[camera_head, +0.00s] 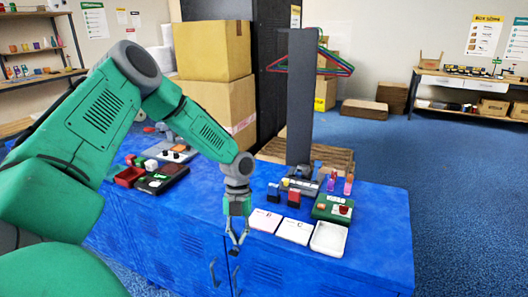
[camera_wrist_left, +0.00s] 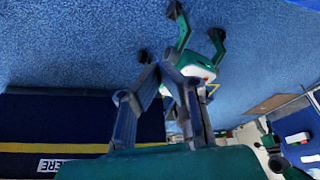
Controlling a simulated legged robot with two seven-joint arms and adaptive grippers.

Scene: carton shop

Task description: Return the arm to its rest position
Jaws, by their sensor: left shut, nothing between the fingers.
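My left arm comes in from the left in the head view. Its left gripper (camera_head: 235,250) hangs fingers-down in front of the near edge of the blue workbench (camera_head: 385,225), left of the lettered cards. The gripper is shut and holds nothing. In the left wrist view its fingers (camera_wrist_left: 165,100) reach up from the bottom, with blue floor beyond. My right gripper is not in view.
A green board (camera_head: 325,212) sits behind the tray. Large cartons (camera_head: 212,50) are stacked behind the bench. Open blue floor lies right.

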